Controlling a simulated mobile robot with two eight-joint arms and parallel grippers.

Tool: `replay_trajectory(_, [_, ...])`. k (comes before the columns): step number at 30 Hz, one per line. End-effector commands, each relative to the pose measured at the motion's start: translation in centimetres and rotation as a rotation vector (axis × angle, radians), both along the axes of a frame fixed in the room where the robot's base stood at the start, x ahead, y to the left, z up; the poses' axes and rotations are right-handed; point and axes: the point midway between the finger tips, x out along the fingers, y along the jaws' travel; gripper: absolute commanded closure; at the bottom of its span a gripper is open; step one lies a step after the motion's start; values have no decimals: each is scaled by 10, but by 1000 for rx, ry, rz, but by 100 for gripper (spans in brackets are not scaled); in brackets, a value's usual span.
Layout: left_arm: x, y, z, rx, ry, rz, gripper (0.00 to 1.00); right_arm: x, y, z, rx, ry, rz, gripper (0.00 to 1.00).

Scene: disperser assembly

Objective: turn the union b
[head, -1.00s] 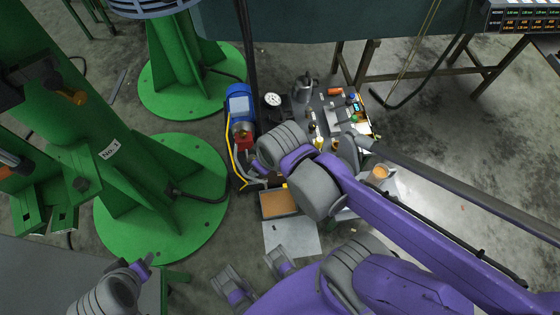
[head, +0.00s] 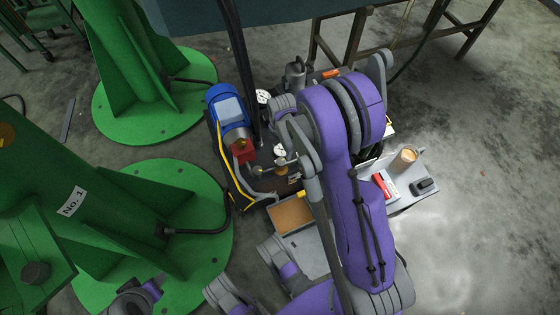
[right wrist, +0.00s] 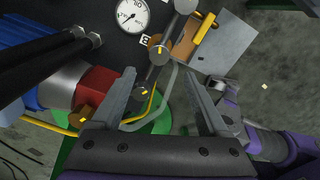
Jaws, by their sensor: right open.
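In the right wrist view, a label "B" stands beside a brass-coloured fitting with a round grey end and yellow mark, which I take as union b (right wrist: 159,48). It sits on a short grey pipe line between other yellow-marked ends. My right gripper (right wrist: 161,78) is open and empty, its fingers spread on either side below the union, with no visible contact. In the head view, brass fittings (head: 281,161) show beside the small gauge; my right arm partly covers this area and hides the fingers. My left gripper is not clearly visible.
A blue motor (head: 227,108) and a red block (head: 242,150) stand left of the fittings. A white dial gauge (right wrist: 131,14) is close by. A tan-bottomed tray (head: 291,215) lies in front, and a cup (head: 404,158) stands right. A green column base (head: 150,225) is at left.

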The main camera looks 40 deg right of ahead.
Motion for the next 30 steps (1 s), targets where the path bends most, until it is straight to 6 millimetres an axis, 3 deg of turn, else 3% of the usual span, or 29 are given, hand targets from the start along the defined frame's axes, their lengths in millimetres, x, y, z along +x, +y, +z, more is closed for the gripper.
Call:
replay_trajectory(9, [4, 0, -21, 0, 5, 0, 50, 1, 0, -61, 0, 0, -2, 22])
replay_trajectory(15, [5, 0, -28, 0, 6, 0, 50, 1, 0, -87, -1, -1, -3, 22])
replay_trajectory(27, [5, 0, -29, 0, 6, 0, 50, 0, 1, -95, -1, -1, -3, 22])
replay_trajectory(30, [5, 0, -29, 0, 6, 0, 50, 0, 1, -95, -1, -1, -3, 37])
